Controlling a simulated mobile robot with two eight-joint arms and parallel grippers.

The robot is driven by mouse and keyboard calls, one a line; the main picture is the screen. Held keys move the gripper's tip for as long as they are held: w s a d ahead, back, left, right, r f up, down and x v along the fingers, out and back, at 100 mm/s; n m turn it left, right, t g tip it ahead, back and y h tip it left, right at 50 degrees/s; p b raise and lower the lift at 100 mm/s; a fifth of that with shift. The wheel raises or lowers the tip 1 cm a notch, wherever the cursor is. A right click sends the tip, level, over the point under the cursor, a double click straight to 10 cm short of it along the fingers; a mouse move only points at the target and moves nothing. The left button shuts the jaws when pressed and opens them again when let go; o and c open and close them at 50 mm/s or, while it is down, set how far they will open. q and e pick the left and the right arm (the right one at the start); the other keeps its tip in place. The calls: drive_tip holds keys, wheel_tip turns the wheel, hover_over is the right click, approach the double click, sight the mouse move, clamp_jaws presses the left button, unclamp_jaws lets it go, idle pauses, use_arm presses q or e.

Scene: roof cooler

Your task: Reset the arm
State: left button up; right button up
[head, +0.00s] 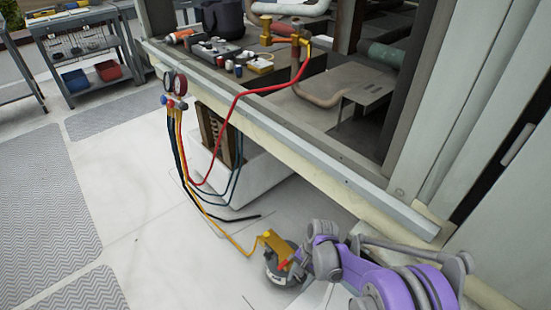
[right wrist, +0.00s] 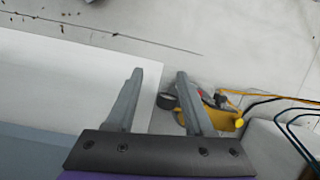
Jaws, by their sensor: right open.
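My right arm (head: 385,282), purple and grey, reaches in from the lower right of the head view. Its wrist is beside a yellow and black pump-like device (head: 283,262) on the floor. In the right wrist view my right gripper (right wrist: 158,76) has its two grey fingers spread apart, with nothing between them. The yellow device (right wrist: 225,118) shows there just right of the fingers; I cannot tell whether they touch. My fingers are not clear in the head view. My left gripper is not in view.
A manifold gauge set (head: 174,84) hangs at the cooler's ledge (head: 290,140), with red, blue and yellow hoses. The yellow hose (head: 232,240) runs to the device. A tool cart (head: 85,50) stands at the back left. The floor at the left is open, with grey mats (head: 45,215).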

drive_tip(key=s+d+r+n+t, duration=0.1)
drive_tip(key=s+d+r, duration=0.15)
drive_tip(key=r, duration=0.25)
drive_tip(key=s+d+r+n+t+h, duration=0.1)
drive_tip(key=s+r, duration=0.2)
drive_tip(key=r, duration=0.2)
drive_tip(key=s+d+r+n+t, duration=0.1)
drive_tip(key=s+d+r+n, duration=0.1)
drive_tip(key=s+r, duration=0.15)
drive_tip(key=s+d+r+n+t+h, duration=0.1)
drive_tip(key=s+d+r+n+t, duration=0.15)
drive_tip(key=s, duration=0.35)
drive_tip(key=s+d+r+n+t+h, duration=0.1)
drive_tip(key=s+d+r, duration=0.15)
drive_tip(key=s, duration=0.35)
use_arm(q)
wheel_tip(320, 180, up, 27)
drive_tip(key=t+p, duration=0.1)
drive_tip(key=p, duration=2.2)
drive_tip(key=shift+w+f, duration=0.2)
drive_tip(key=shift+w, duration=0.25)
use_arm(e)
wheel_tip(320, 180, up, 26)
drive_tip(key=w+t, duration=0.1)
drive_tip(key=shift+w+f, duration=0.25)
drive_tip(key=shift+w, duration=0.15)
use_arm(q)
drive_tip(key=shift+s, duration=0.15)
use_arm(e)
drive_tip(key=shift+s, duration=0.15)
